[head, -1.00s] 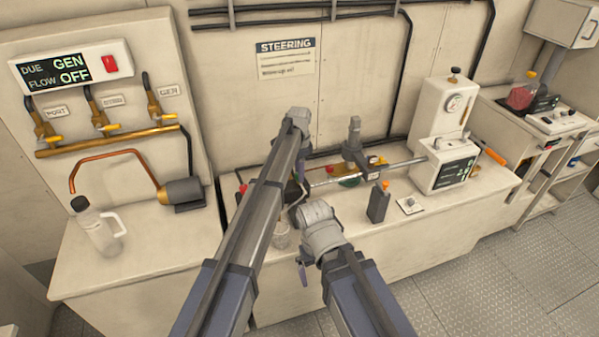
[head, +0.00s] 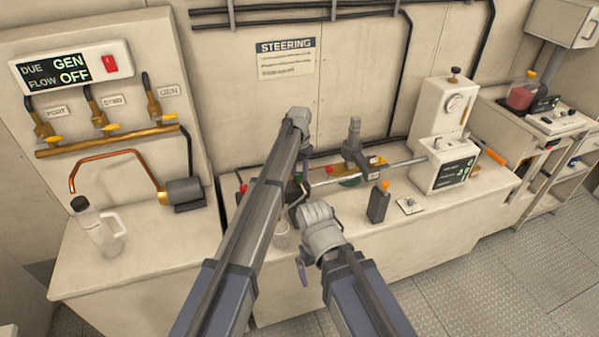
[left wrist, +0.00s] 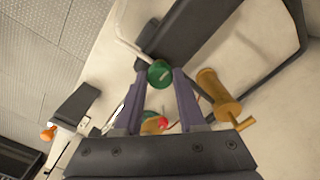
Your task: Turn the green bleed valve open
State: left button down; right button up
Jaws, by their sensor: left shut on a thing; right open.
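The green bleed valve (left wrist: 159,73) is a round green knob with a pale pin at its centre. In the left wrist view it sits between the purple fingertips of my left gripper (left wrist: 160,78), which is shut on it. In the head view my left arm hides most of that gripper and the valve at the steering bench. My right gripper (head: 303,274) is open and low in front of the bench, below and apart from the valve; its fingers show only in part.
A red knob (left wrist: 163,122) and a brass fitting (left wrist: 222,98) are close to my left fingers. A clear jug (head: 98,232) stands at left.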

aim_at(300, 174)
pick_arm(q)
jog(key=shift+n, duration=0.4)
jog(key=c, duration=0.5)
grip_release()
jog(key=shift+r, duration=0.15)
notch_tip(300, 174, up, 8)
jog(key=p, duration=0.8)
jog(key=shift+f, duration=0.2)
jog(key=shift+f, duration=0.2)
